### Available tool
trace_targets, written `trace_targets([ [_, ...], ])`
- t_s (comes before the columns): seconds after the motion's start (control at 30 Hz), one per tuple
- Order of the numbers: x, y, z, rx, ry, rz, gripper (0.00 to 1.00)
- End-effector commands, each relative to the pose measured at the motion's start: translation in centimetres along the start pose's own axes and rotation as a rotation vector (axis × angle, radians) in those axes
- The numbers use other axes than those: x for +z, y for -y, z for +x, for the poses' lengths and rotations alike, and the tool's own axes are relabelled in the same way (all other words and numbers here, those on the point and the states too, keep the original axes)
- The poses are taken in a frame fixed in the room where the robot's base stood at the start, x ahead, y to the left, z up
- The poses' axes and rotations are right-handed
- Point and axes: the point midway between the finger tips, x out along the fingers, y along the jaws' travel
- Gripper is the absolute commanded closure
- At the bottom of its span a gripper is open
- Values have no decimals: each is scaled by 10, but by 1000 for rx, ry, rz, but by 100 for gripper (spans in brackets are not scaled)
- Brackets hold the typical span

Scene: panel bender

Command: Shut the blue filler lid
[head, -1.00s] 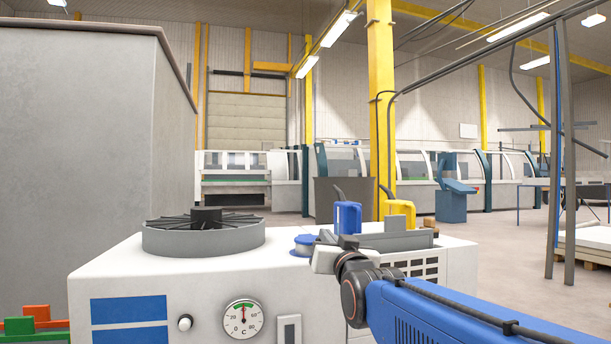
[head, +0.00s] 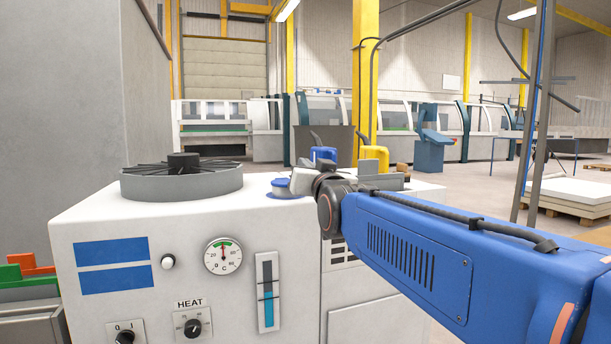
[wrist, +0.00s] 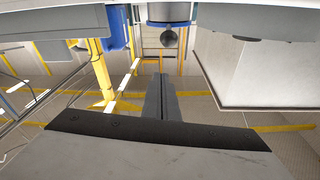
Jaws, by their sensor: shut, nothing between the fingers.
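The blue filler lid (head: 281,183) is on top of the white unit, right of the fan, above a wider blue ring. It is small in the head view, and I cannot tell how far it stands open. My gripper (head: 299,180) is close to its right side, partly hidden by my wrist; contact cannot be told. In the wrist view, which looks upside down, my gripper's closed fingers (wrist: 160,82) hold nothing. A blue part (wrist: 168,12) with a dark round end, probably the lid, is beyond their tips.
The round fan guard (head: 182,184) stands left on the white unit (head: 75,215). A blue jug (head: 322,153) and yellow jug (head: 374,158) stand behind my wrist. A grey block (head: 388,181) is to its right. A tall grey cabinet (head: 60,110) is at the left.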

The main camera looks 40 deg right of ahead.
Motion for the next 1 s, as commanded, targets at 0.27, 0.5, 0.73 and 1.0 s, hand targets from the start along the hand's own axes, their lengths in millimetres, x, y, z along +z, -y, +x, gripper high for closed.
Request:
trace_targets([
  [0.27,17,-2,-33,0,-2,0,100],
  [0.5,34,-5,-66,0,-4,0,100],
  [0.73,44,-6,-83,0,-3,0,100],
  [1.0,46,-7,-87,0,-3,0,100],
])
